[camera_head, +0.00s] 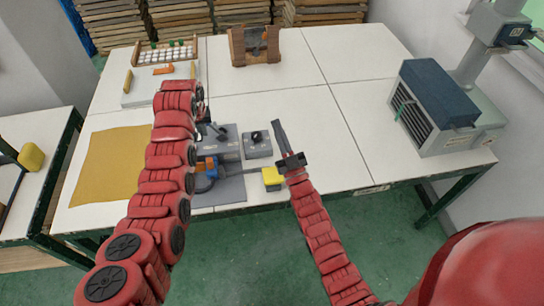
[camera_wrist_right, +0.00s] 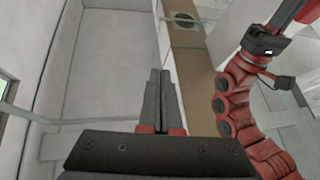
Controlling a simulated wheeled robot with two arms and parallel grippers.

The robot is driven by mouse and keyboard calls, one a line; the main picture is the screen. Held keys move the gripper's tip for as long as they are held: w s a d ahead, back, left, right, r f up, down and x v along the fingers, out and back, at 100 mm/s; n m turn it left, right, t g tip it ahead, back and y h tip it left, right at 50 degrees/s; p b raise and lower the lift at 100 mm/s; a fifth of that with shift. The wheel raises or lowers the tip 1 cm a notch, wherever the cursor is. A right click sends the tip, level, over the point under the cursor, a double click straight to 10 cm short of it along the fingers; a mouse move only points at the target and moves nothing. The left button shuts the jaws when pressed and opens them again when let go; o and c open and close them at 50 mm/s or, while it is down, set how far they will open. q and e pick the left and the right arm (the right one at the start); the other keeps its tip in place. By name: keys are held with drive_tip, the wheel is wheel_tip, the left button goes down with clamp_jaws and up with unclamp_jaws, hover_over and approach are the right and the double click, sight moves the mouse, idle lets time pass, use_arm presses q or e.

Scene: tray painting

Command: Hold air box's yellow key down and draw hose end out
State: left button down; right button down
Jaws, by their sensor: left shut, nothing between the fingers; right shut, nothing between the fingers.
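A grey unit (camera_head: 228,139), apparently the air box, stands near the front edge of the table on a blue-grey mat (camera_head: 231,190). A yellow block (camera_head: 272,176) sits at its front right, and an orange-and-blue fitting (camera_head: 207,165) is at its front left. I cannot tell for sure which part is the key or the hose end. My left gripper (camera_head: 206,128) is over the left part of the unit, mostly hidden by its own arm. My right gripper (camera_head: 278,126) is shut and empty, raised right of the unit; its closed fingers also show in the right wrist view (camera_wrist_right: 160,88).
A small grey box with a black knob (camera_head: 257,143) stands just left of my right gripper. A tan mat (camera_head: 112,165) lies at the left. A rack (camera_head: 165,53) and a brown-sided stand (camera_head: 254,45) are at the back. A large vented machine (camera_head: 437,105) stands at the right.

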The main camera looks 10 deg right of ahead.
drive_tip(key=w+d+f+m+g+h, duration=0.15)
drive_tip(key=w+f+g+h, duration=0.35)
drive_tip(key=w+f+g, duration=0.85)
drive_tip(key=s+a+m+g, duration=0.1)
drive_tip(key=s+g, duration=0.2)
drive_tip(key=s, duration=0.1)
drive_tip(key=s+a+m+g, duration=0.1)
drive_tip(key=s+g, duration=0.2)
drive_tip(key=s, duration=0.1)
drive_tip(key=s+a+m+g+h, duration=0.1)
drive_tip(key=s+g, duration=0.3)
drive_tip(key=s, duration=0.1)
drive_tip(key=shift+s+r, duration=0.1)
